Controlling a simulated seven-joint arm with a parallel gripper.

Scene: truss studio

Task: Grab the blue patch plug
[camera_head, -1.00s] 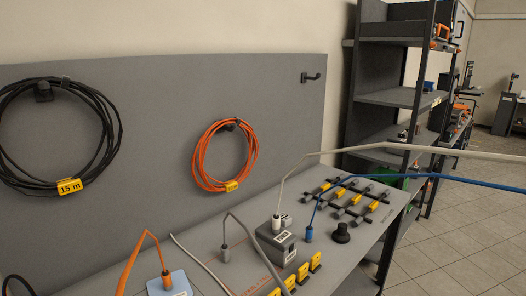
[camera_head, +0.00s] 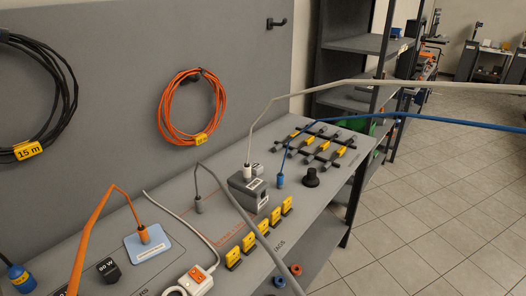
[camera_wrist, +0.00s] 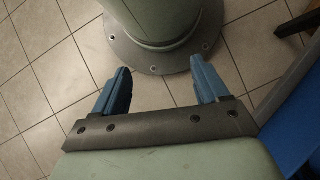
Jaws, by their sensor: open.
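A small blue plug (camera_head: 280,181) stands upright on the grey bench, with a blue cable (camera_head: 400,116) rising from it and running out of the right edge in the head view. Another blue plug (camera_head: 18,276), larger and with a yellow band, is at the lower left corner, partly cut off. My gripper (camera_wrist: 160,72) shows only in the wrist view. Its two blue fingers are wide apart with nothing between them. It points at the tiled floor and a round bolted base, away from both plugs.
A grey box (camera_head: 248,192) with a white plug and pale cable stands left of the small blue plug; a black knob (camera_head: 311,177) stands to its right. Yellow tags (camera_head: 250,241), a grey plug (camera_head: 198,206) and an orange plug (camera_head: 143,234) share the bench (camera_head: 335,190). Shelves (camera_head: 355,75) stand behind.

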